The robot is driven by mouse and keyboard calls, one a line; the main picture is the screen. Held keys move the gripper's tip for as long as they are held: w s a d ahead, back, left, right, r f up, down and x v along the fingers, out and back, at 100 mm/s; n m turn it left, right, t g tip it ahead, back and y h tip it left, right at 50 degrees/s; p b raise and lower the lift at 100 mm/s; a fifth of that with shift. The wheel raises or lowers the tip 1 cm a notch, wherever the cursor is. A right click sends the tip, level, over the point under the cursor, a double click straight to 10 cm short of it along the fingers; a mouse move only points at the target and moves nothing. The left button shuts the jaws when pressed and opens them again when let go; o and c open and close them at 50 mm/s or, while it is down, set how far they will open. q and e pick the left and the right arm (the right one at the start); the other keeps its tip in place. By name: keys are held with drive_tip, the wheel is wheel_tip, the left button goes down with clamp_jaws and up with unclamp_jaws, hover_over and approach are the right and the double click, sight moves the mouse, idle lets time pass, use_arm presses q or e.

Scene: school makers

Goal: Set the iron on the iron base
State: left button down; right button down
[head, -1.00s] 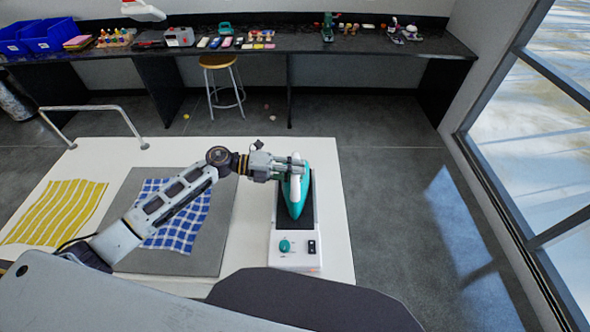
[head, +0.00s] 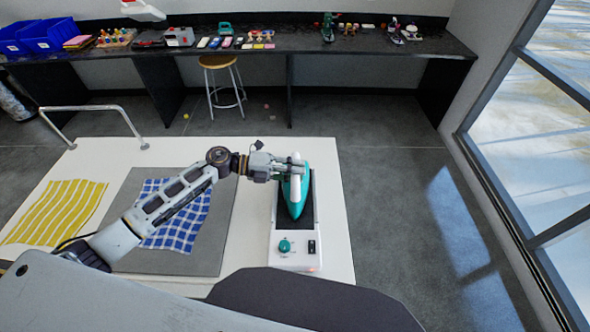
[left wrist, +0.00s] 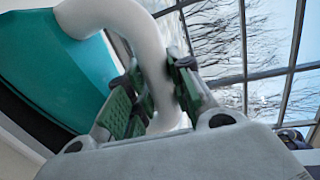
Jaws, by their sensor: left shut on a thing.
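The teal iron (head: 296,205) with a white handle sits on the black plate of the iron base (head: 293,247) on the right of the white table. Its tip points toward the base's control panel, which has a teal knob. My left gripper (head: 293,168) is shut on the iron's handle. In the left wrist view the green finger pads (left wrist: 155,105) lie on both sides of the white handle (left wrist: 148,45), with the iron's teal body (left wrist: 60,70) to the left. Whether the iron rests fully on the plate cannot be told. My right gripper is not in view.
A grey mat (head: 222,230) with a blue checked cloth (head: 182,228) lies left of the base, under my left arm. A yellow striped cloth (head: 58,210) lies at the far left. A metal rail (head: 95,109) stands at the table's back left corner.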

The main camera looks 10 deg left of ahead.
use_arm(q)
drive_tip(key=shift+f+b, duration=0.45)
idle(1.1)
drive_tip(key=c, duration=1.5)
unclamp_jaws()
drive_tip(key=shift+f, duration=0.2)
drive_tip(key=shift+v, duration=5.5)
drive_tip(key=shift+r, duration=0.1)
drive_tip(key=shift+s, duration=0.1)
